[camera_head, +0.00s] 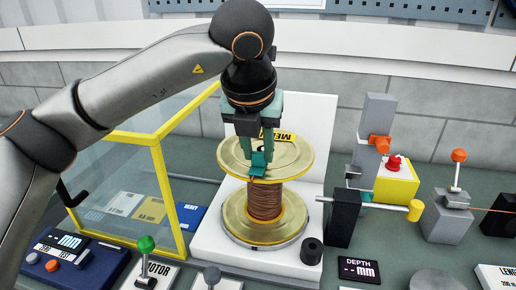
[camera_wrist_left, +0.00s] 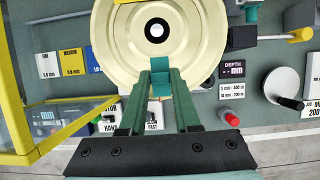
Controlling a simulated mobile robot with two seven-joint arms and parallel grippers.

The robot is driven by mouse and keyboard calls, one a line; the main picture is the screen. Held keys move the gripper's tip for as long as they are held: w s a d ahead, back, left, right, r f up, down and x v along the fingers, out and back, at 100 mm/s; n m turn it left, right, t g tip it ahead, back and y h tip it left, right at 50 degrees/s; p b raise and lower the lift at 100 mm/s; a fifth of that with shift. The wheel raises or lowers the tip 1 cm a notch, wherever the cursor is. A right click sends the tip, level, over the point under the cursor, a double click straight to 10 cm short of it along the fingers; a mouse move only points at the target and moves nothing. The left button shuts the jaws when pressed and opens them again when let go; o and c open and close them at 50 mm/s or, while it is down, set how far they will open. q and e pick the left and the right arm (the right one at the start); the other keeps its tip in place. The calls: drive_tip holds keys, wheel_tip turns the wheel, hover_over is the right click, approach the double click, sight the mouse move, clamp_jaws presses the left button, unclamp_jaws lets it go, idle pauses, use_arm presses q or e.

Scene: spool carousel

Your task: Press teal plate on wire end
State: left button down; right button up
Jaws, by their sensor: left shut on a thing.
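The small teal plate (camera_head: 258,163) is held between the fingertips of my left gripper (camera_head: 261,149), at the front rim of the spool's upper flange. In the left wrist view the plate (camera_wrist_left: 160,92) lies across the pale flange edge between the fingers of my left gripper (camera_wrist_left: 161,76). The brass spool (camera_head: 292,160) stands upright, with copper wire (camera_head: 264,203) wound around its core. The wire end cannot be made out clearly at the plate. Whether the plate touches the flange is hard to tell. My right gripper is not in view.
A white stand (camera_head: 316,135) rises behind the spool. A yellow-framed clear guard (camera_head: 160,190) stands open at left. A black post with a yellow-tipped rod (camera_head: 415,210) is close at right. A green-knobbed lever (camera_head: 146,244) and a black cylinder (camera_head: 312,250) are in front.

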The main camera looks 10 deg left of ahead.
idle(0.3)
use_arm(q)
drive_tip(key=shift+c, duration=0.3)
unclamp_jaws()
idle(0.4)
drive_tip(key=shift+r+p, duration=1.85)
drive_tip(key=shift+r, duration=1.15)
drive_tip(key=shift+c, duration=0.4)
clamp_jaws()
